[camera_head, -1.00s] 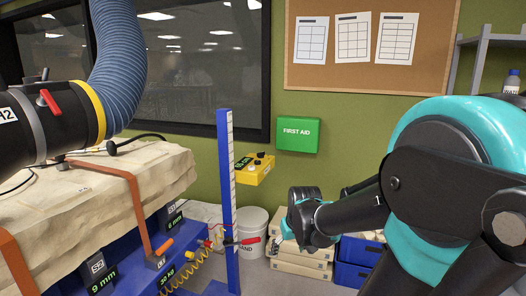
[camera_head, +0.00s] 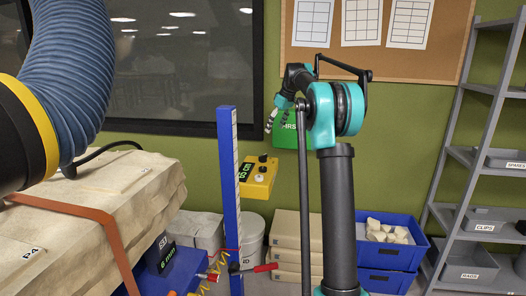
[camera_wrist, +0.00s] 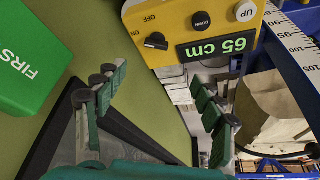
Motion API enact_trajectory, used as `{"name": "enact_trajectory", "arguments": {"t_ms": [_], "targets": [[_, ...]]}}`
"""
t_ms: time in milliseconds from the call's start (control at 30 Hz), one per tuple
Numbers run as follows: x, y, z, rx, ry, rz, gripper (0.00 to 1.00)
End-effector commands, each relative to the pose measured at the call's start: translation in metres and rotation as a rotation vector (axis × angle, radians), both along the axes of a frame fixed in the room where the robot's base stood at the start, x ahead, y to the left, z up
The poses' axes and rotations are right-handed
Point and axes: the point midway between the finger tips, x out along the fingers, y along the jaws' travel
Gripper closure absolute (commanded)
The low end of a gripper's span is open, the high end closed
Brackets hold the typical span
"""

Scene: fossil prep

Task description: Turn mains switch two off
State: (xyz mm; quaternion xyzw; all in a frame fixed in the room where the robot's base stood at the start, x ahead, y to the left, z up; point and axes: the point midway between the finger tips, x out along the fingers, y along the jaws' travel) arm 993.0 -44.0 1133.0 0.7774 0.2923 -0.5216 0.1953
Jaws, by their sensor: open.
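No switch marked as mains switch two can be made out in either view. A yellow control box (camera_head: 262,178) hangs beside the blue upright scale in the head view. In the wrist view this yellow box (camera_wrist: 170,22) is at the top, with a black rotary knob (camera_wrist: 156,41) between OFF and ON labels, a ZERO knob (camera_wrist: 201,20), an UP button (camera_wrist: 245,11) and a green 65 cm display. My gripper (camera_head: 275,116) is raised in front of the green first aid box. In the wrist view my gripper (camera_wrist: 160,88) is open and empty, its fingers apart below the yellow box.
The first aid box (camera_head: 284,137) is on the green wall. The blue scale post (camera_head: 229,190) stands left of the yellow box. A strapped fossil block (camera_head: 90,205) and a blue hose (camera_head: 75,70) fill the left. Blue crates (camera_head: 392,258) and grey shelves (camera_head: 470,160) are right.

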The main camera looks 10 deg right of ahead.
Motion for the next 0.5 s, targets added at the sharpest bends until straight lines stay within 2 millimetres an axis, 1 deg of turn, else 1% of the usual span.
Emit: {"name": "enact_trajectory", "arguments": {"t_ms": [33, 133, 233, 367, 500], "targets": [[0.004, -0.001, 0.002, 0.001, -0.002, 0.009, 0.31], [0.007, 0.0, 0.001, 0.001, -0.003, 0.016, 0.31], [0.01, 0.003, -0.007, 0.002, -0.003, 0.017, 0.31], [0.015, 0.009, -0.027, 0.001, -0.003, 0.018, 0.31], [0.023, 0.015, -0.053, 0.001, -0.003, 0.016, 0.31]]}}
